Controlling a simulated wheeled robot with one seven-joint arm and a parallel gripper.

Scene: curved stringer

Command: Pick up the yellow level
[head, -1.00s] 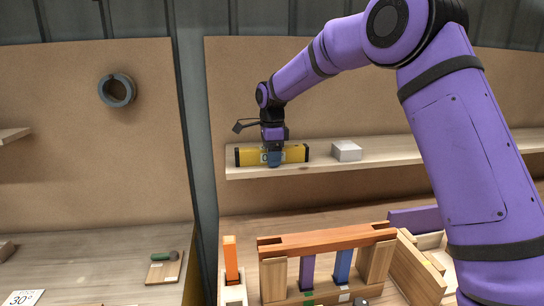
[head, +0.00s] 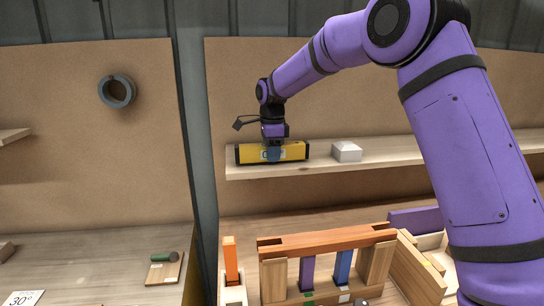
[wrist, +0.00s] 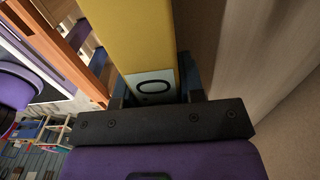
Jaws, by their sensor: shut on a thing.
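The yellow level (head: 294,151), a long bar with black ends, is at the left part of the wall shelf, roughly level. My gripper (head: 272,153) reaches down onto its middle and is shut on it. In the wrist view the level (wrist: 135,35) runs between the dark fingers of my gripper (wrist: 158,92), with a pale label showing near them. A gap between the level's underside and the shelf is too small to make out clearly.
The wooden shelf (head: 390,156) holds a white box (head: 346,151) just right of the level. Below, on the bench, stands a wooden frame with an orange top bar (head: 325,243). A grey ring (head: 117,91) hangs on the left panel. The space above the shelf is open.

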